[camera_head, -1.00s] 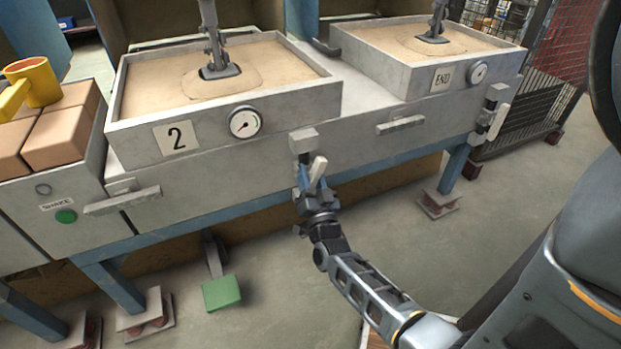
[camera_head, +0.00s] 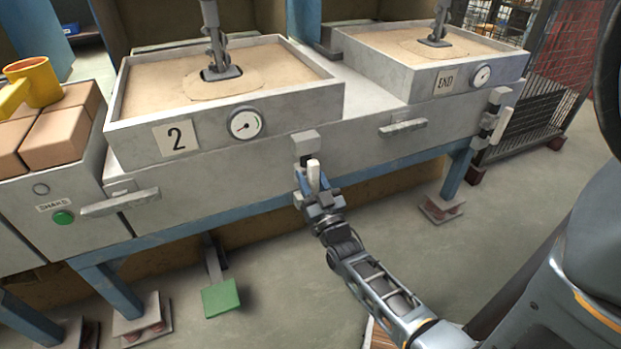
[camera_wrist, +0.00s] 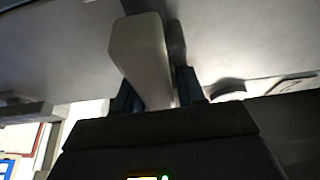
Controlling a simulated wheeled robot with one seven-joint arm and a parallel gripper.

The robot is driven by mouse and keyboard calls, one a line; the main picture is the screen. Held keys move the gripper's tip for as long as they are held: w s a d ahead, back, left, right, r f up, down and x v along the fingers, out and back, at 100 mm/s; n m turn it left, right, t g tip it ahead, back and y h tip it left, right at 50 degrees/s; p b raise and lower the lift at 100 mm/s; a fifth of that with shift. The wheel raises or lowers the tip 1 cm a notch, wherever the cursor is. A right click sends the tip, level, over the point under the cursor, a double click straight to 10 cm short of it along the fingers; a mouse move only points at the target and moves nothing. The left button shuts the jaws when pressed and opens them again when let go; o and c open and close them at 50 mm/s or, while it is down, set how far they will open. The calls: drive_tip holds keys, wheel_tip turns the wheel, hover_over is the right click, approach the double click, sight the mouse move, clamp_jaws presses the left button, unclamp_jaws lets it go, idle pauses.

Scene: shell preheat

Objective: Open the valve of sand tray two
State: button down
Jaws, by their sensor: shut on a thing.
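Sand tray two (camera_head: 133,143) is a grey box of sand with a "2" plate and a round gauge (camera_head: 245,125) on its front. Its valve is a dark body under a grey block (camera_head: 305,143) on the front panel, right of the gauge. The pale valve lever (camera_head: 313,174) stands nearly upright in the picture. My gripper (camera_head: 311,190) is shut on this lever, which also shows large between the fingers in the wrist view (camera_wrist: 141,60). The fingers partly hide the valve body.
The "END" tray (camera_head: 400,72) stands to the right, with its own valve and pale lever (camera_head: 502,126). Bar handles (camera_head: 119,203) stick out of the front panel. A green pedal (camera_head: 221,297) is near the floor. A mesh cage (camera_head: 545,95) stands at the far right.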

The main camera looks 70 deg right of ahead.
sight(315, 189)
drive_tip(key=shift+f, duration=0.1)
drive_tip(key=c, duration=0.9)
unclamp_jaws()
drive_tip(key=shift+p+v, duration=0.5)
drive_tip(key=shift+v, duration=3.45)
drive_tip(key=s+a+r+n+t+y, duration=0.1)
drive_tip(key=s+a+r+n+y, duration=0.3)
drive_tip(key=a, duration=0.6)
drive_tip(key=s+a+r+n+t+y, duration=0.1)
drive_tip(key=a+n+t+y, duration=0.1)
drive_tip(key=a+y, duration=0.65)
drive_tip(key=s+a+r+n+g+y, duration=0.35)
drive_tip(key=s+a+r, duration=0.35)
drive_tip(key=a+r, duration=0.45)
drive_tip(key=shift+t+y, duration=0.35)
drive_tip(key=shift+y, duration=0.15)
drive_tip(key=r+p, duration=0.8)
drive_tip(key=a+r+p, duration=0.1)
drive_tip(key=r+p, duration=0.6)
drive_tip(key=p, duration=0.1)
drive_tip(key=r+p, duration=0.8)
drive_tip(key=shift+s+a+r, duration=0.3)
drive_tip(key=shift+a+r, duration=0.05)
